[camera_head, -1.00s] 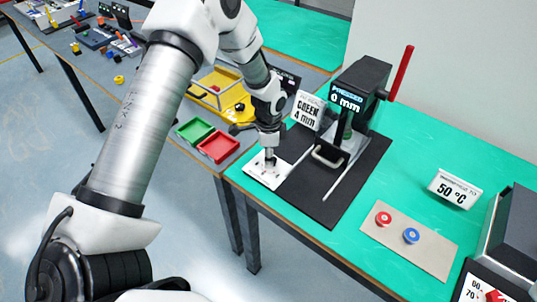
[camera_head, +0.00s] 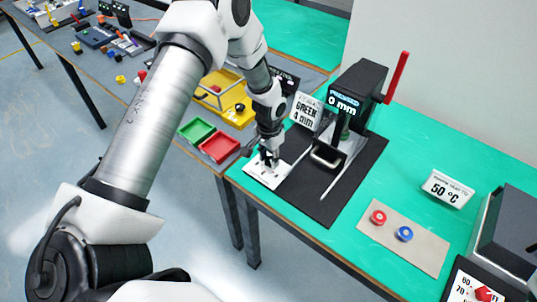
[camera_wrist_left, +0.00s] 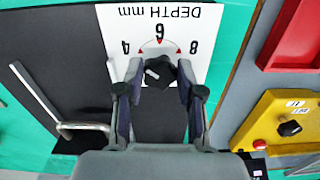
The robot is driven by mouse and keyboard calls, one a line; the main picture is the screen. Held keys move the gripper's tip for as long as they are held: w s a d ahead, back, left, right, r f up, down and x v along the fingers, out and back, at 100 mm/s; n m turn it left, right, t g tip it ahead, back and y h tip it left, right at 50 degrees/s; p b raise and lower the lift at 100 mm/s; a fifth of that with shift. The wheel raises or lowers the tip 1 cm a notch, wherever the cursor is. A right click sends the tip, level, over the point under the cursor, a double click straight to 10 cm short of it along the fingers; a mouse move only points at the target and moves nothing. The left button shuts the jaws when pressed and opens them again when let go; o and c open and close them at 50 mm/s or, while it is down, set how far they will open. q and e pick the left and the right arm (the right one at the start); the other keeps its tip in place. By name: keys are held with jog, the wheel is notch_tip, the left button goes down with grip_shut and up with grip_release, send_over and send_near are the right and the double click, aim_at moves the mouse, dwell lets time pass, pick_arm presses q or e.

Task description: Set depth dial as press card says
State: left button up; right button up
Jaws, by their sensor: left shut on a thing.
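The white depth plate (camera_head: 256,174) lies on the black base of the press (camera_head: 360,85). In the left wrist view the plate (camera_wrist_left: 207,18) reads DEPTH mm, with 4, 6 and 8 and red marks. Its dark depth dial knob (camera_wrist_left: 158,70) sits below the 6; where its pointer aims is unclear. My left gripper (camera_head: 268,160) is down at the plate. In the wrist view its fingers (camera_wrist_left: 159,88) are on both sides of the knob, shut on it. The press card (camera_head: 307,112) reads GREEN 4 mm. The press display (camera_head: 344,102) reads PRESSED 0 mm. My right gripper is not seen.
A green tray (camera_head: 196,130) and a red tray (camera_head: 220,148) lie left of the plate. A yellow box (camera_head: 236,112) with a dark knob is behind them. A board with red (camera_head: 378,217) and blue (camera_head: 404,233) discs and a 50 °C card (camera_head: 447,189) are at right.

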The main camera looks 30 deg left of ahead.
aim_at(269, 161)
pick_arm(q)
jog(key=shift+s+f+n, duration=0.1)
jog(key=shift+s+n, duration=0.05)
jog(key=shift+n, duration=0.65)
jog(key=o, duration=1.2)
jog(key=shift+c, duration=0.2)
jog(key=shift+p, duration=0.3)
notch_tip(269, 161, up, 12)
jog(key=shift+w, duration=0.2)
jog(key=shift+f, duration=0.1)
